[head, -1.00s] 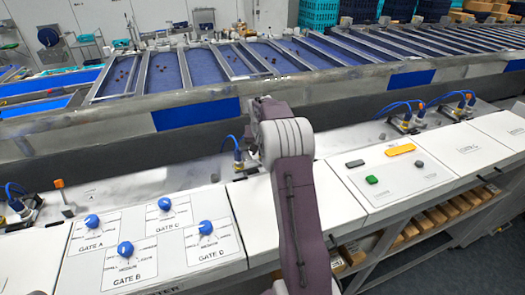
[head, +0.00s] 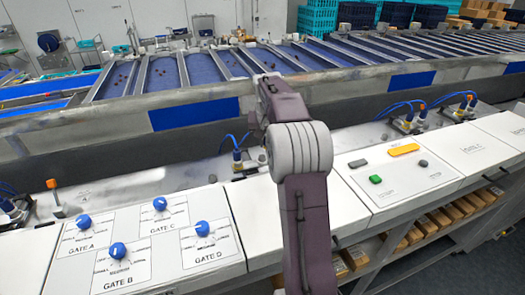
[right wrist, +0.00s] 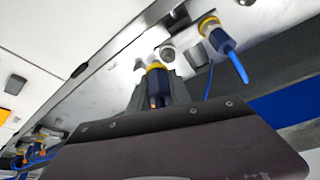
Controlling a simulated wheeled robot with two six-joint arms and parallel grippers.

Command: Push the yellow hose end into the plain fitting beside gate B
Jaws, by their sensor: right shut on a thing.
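In the right wrist view my right gripper (right wrist: 165,98) is shut on the yellow-collared hose end (right wrist: 155,72), which has a dark body. A round grey plain fitting (right wrist: 168,53) sits in the metal strip just beyond it, close to the hose end in the picture; I cannot tell whether they touch. In the head view my right forearm hides the gripper and hose end. The gate B dial (head: 118,251) is blue, on the white panel at lower left. My left gripper is not in view.
A connected yellow-collared fitting with a blue hose (right wrist: 212,32) stands beside the plain fitting; its blue plug also shows in the head view (head: 237,156). Hoses with orange parts (head: 412,118) stand at right. A button panel (head: 402,193) lies right of my arm.

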